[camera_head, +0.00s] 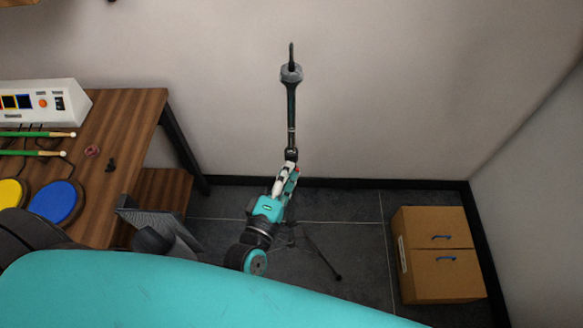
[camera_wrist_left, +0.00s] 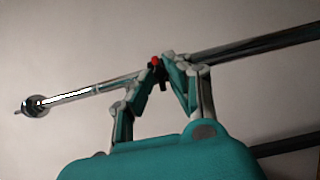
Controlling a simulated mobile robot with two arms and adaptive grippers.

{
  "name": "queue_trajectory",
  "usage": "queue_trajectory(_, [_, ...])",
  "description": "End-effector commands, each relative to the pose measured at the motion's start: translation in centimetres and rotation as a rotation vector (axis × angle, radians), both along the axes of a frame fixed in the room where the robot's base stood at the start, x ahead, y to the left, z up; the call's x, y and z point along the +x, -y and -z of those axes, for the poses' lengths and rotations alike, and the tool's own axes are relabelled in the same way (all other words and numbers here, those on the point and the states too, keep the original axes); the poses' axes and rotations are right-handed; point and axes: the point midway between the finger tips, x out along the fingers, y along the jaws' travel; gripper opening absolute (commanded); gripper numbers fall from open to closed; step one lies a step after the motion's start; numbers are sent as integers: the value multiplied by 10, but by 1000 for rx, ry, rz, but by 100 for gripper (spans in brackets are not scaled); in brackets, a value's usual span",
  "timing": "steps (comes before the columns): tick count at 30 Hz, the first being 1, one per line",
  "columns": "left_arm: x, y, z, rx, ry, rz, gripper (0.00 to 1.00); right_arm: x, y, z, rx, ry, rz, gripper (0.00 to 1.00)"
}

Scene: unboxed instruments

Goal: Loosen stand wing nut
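The stand (camera_head: 291,110) is upright, with a thin pole, a grey piece near its top and a dark joint lower down. My left gripper (camera_head: 289,172) is at the pole just below that joint. In the left wrist view the fingertips (camera_wrist_left: 160,68) come close together around a small red-and-black piece (camera_wrist_left: 155,61) at the pole's joint, which looks like the wing nut. The fingers appear closed on it, though the contact is small and partly hidden. The lower stand is partly hidden behind my arm. My right gripper is not in view.
A wooden table (camera_head: 130,125) at left holds a white control box (camera_head: 45,103), green drumsticks (camera_head: 38,134), and yellow and blue pads (camera_head: 56,201). A cardboard box (camera_head: 437,270) stands on the floor at right. A wall is close behind the stand; dark floor lies between stand and box.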

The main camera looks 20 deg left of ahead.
Motion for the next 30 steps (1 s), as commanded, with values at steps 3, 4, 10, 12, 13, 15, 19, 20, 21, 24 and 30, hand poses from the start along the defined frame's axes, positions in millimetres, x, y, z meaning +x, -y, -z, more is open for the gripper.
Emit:
queue_trajectory(3, [0,0,0,0,-1,0,0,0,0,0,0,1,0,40])
queue_trajectory(4, [0,0,1,0,-1,0,0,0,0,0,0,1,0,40])
queue_trajectory(10, [0,0,1,0,-1,0,0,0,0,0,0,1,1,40])
queue_trajectory(12, [0,0,1,0,-2,0,0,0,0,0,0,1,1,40])
queue_trajectory(13, [0,0,1,0,-2,0,0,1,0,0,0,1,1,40])
queue_trajectory(15, [0,0,1,-1,-1,1,0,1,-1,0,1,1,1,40])
queue_trajectory(19, [0,0,6,-54,15,1,0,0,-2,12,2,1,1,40])
queue_trajectory(20, [0,0,7,-78,23,2,0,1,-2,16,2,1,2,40])
queue_trajectory(21, [0,0,9,-119,34,2,0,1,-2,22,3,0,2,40])
queue_trajectory(24, [0,0,10,-215,62,2,0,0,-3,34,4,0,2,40])
queue_trajectory(30, [0,0,3,-303,86,0,27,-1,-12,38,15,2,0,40])
